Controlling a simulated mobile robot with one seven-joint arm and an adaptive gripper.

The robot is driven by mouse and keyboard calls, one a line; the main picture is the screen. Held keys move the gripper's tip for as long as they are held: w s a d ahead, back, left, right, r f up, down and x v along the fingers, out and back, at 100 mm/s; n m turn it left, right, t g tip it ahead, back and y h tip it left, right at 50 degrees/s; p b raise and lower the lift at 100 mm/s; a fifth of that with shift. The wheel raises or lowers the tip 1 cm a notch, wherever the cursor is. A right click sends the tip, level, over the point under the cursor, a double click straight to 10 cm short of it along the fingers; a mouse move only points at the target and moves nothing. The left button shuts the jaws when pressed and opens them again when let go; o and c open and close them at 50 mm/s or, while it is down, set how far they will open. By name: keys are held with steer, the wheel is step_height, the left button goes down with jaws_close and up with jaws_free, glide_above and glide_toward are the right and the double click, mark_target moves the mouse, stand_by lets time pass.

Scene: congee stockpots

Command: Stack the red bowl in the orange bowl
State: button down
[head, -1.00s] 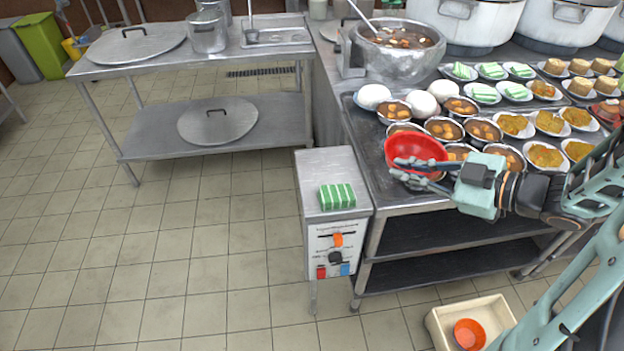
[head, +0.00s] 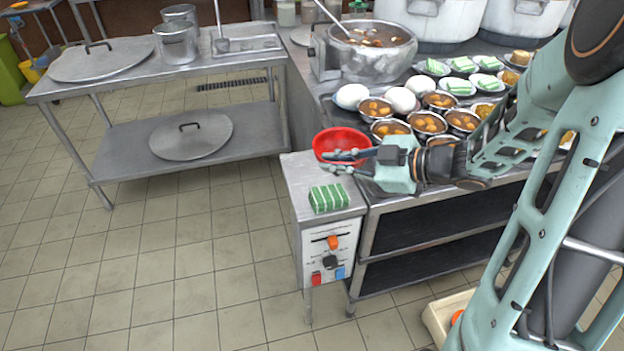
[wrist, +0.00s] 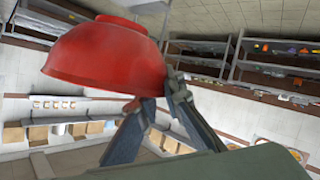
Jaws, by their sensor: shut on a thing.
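The red bowl (head: 341,141) is held upright by its near right side, above the corner where the steel counter meets the small control stand. My gripper (head: 345,160) is shut on it. In the wrist view the red bowl (wrist: 108,55) fills the upper left, with the fingers (wrist: 152,118) at its lower right side. The orange bowl (head: 457,317) shows only as a sliver in the pale tray (head: 436,318) on the floor at the lower right. My arm hides most of it.
The control stand (head: 298,190) has a green striped block (head: 329,198) on top. The steel counter (head: 368,197) carries several filled bowls, white round lids and a big pot (head: 372,55). A steel side table (head: 65,85) stands at left. The tiled floor in front is free.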

steer(key=w+a+f, duration=0.1)
steer(key=f, duration=0.1)
steer(key=w+a+f+b, duration=0.1)
steer(key=w+a+f, duration=0.2)
steer(key=w+f, duration=0.1)
steer(key=shift+w+a+f+b, duration=0.25)
steer(key=shift+a+f+b, duration=0.05)
steer(key=shift+f, duration=0.05)
steer(key=shift+w+a+f+b, duration=0.15)
steer(key=shift+f+b, duration=0.2)
steer(key=shift+f, duration=1.35)
steer(key=shift+f, duration=0.15)
steer(key=c, duration=2.3)
jaws_free()
steer(key=shift+c, duration=0.2)
